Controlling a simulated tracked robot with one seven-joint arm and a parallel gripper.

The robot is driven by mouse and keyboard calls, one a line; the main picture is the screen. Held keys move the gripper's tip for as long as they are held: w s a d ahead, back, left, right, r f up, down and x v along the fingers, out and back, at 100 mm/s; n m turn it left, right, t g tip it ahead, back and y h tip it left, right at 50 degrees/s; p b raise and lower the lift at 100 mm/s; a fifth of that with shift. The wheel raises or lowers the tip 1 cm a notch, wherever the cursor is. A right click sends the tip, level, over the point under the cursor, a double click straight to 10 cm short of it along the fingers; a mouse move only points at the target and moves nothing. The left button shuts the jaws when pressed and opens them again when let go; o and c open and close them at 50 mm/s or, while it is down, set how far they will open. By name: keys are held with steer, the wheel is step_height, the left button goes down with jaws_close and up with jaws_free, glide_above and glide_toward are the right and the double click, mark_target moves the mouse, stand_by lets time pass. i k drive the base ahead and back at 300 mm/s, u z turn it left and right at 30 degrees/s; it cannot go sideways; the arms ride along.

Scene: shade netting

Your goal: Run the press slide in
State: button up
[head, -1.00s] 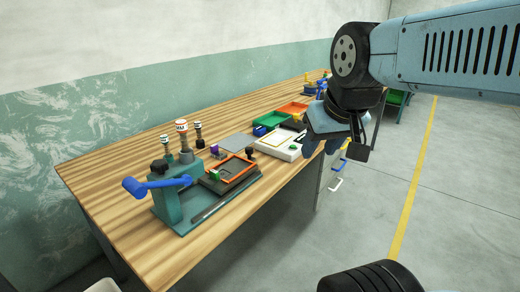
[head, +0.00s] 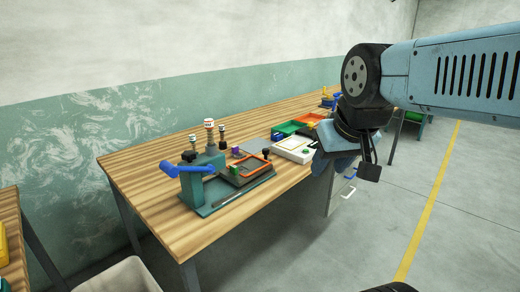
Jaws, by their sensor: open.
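The press (head: 206,162) stands near the front end of the wooden bench, with a teal body and base and a blue lever handle (head: 183,168) pointing left. Its slide (head: 246,168), a dark plate with an orange-edged frame, lies to the right of the press body. A small green piece sits near the slide's left part. My gripper (head: 368,170) hangs right of the bench's edge, well apart from the press and slide. Its fingers are partly hidden by my own arm, and I see nothing held in it.
A white box (head: 296,150), an orange tray (head: 310,120) and a green tray (head: 286,128) sit farther back on the bench (head: 150,205). A pale bin (head: 118,276) stands on the floor at the lower left, beside another bench. The floor right of the bench is open.

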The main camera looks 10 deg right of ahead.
mark_target(256, 167)
steer(key=u, duration=0.05)
steer(key=i, duration=0.9)
steer(key=z, duration=0.1)
